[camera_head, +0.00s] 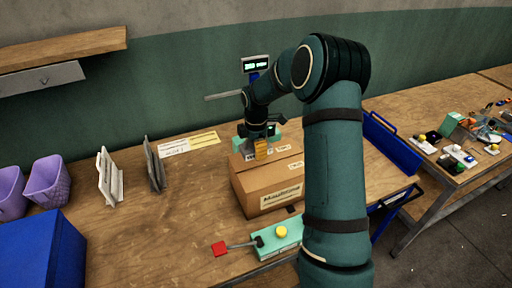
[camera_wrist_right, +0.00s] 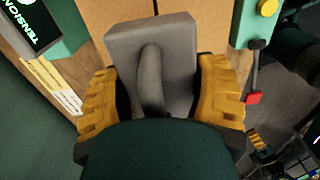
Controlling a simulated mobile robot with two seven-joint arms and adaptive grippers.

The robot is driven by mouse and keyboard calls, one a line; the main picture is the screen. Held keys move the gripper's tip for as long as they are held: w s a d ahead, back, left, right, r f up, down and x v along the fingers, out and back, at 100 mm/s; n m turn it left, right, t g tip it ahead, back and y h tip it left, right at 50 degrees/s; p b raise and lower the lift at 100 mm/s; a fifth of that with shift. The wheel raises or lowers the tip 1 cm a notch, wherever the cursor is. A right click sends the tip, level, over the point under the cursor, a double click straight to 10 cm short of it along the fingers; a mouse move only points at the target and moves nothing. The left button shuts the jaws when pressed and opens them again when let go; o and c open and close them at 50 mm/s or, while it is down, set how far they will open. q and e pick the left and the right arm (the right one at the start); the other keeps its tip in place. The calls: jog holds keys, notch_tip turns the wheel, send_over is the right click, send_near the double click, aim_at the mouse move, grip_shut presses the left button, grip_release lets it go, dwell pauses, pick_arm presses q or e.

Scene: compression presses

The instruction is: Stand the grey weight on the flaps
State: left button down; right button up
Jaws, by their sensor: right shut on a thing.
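The grey weight (camera_wrist_right: 178,42) is a block with a raised handle. In the right wrist view my right gripper (camera_wrist_right: 160,95) has its two yellow fingers on either side of it, shut on it. Below it is the brown cardboard box (camera_head: 264,187), with its closed flaps (camera_head: 284,163) on top; the flaps also show in the right wrist view (camera_wrist_right: 125,10). In the head view the right gripper (camera_head: 260,150) is over the far left part of the box top. Whether the weight touches the flaps I cannot tell.
A green press unit (camera_head: 283,238) with a yellow button and red-ended lever stands in front of the box. A lit display (camera_head: 255,64) stands behind. Blue bin (camera_head: 40,255), purple baskets (camera_head: 47,181) and upright holders (camera_head: 110,178) are left.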

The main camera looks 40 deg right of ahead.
aim_at(256, 163)
jog(key=shift+f, duration=0.55)
jog(key=shift+f+b, duration=1.5)
jog(key=shift+f, duration=0.85)
jog(key=shift+f+b, duration=0.35)
jog(key=shift+f, duration=0.25)
jog(key=o, duration=1.4)
jog(key=shift+s+f, duration=0.1)
notch_tip(256, 163, up, 12)
jog(key=shift+r, duration=0.15)
